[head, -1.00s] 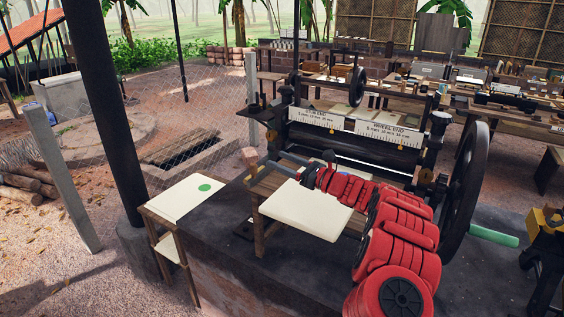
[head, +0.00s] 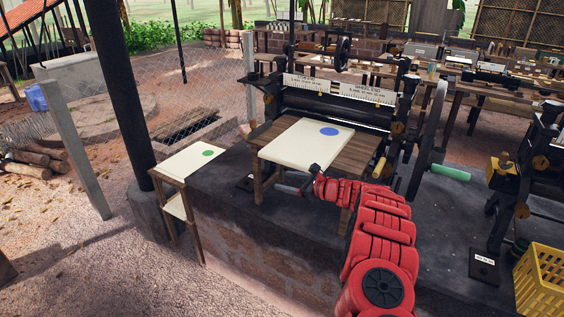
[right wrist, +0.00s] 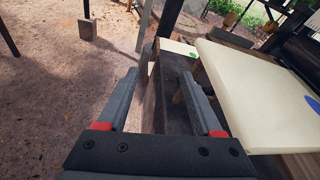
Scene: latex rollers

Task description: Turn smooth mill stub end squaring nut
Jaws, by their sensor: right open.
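The near mill (head: 335,107) is a dark iron frame with a white label strip (head: 340,89) above its rollers. A small brass-coloured nut (head: 268,99) shows at its left post; the strip's lettering is too small to read now. A brass piece (head: 398,127) sits at its right post. My right gripper (head: 297,179) is open and empty at the front edge of the wooden feed table, below and in front of the mill. In the right wrist view its fingers (right wrist: 160,78) are spread, with nothing between them. My left gripper is not in view.
A cream sheet with a blue dot (head: 305,143) lies on the feed table (head: 356,156). A stand with a green-dotted sheet (head: 188,162) is at left. A flywheel (head: 429,130) with a green handle (head: 450,173), a second mill (head: 522,170) and a yellow crate (head: 543,280) are at right.

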